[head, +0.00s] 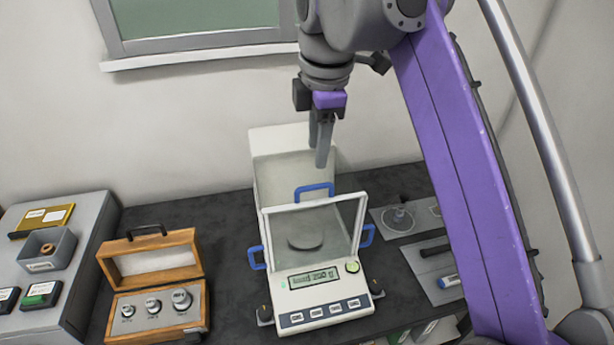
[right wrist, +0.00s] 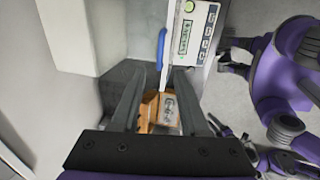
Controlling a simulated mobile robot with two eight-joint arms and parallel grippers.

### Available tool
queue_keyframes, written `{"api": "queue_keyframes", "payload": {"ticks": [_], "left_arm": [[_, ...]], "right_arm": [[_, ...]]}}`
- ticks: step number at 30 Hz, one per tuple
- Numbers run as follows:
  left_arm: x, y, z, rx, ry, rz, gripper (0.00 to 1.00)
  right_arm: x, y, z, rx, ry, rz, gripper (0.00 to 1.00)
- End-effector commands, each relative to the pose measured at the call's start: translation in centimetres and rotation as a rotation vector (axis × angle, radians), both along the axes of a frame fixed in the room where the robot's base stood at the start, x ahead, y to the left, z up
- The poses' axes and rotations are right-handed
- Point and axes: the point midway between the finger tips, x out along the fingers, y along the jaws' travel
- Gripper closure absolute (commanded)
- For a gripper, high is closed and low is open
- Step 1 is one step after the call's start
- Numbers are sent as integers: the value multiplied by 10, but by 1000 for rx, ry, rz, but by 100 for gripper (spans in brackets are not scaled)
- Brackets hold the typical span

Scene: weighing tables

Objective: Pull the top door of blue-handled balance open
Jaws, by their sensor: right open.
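The blue-handled balance (head: 320,305) stands on the dark bench in the head view. Its glass chamber has a blue top handle (head: 314,190) at the upper front edge, plus a left side handle (head: 256,257) and a right side handle (head: 367,236). The top door appears closed, though its glass is hard to make out. My right gripper (head: 321,148) points down, open and empty, above and behind the top handle, apart from it. In the right wrist view, a blue handle (right wrist: 162,48) shows beyond the open fingers (right wrist: 155,98). My left gripper is not clearly visible.
A wooden weight box (head: 150,260) with its lid up stands left of the balance. A grey cabinet (head: 85,245) with a tray is further left. Mats with small tools (head: 405,220) lie to the right. The balance's white rear housing (head: 280,138) rises near the wall.

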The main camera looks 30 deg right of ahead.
Motion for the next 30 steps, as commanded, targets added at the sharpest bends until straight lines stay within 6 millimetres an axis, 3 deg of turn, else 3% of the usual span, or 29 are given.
{"api": "queue_keyframes", "payload": {"ticks": [6,12,18,26,30], "left_arm": [[-5,0,-17,0,10,0,50],[-7,0,-23,0,13,0,50],[-7,0,-25,0,14,0,50],[-7,0,-25,0,13,0,50],[-7,0,-25,0,13,0,50]], "right_arm": [[8,-2,-46,0,0,-1,55],[14,-3,-75,0,0,-2,55],[16,-4,-87,0,-1,-2,55],[17,-4,-88,0,-1,-2,55],[17,-4,-88,0,-1,-2,79]]}}
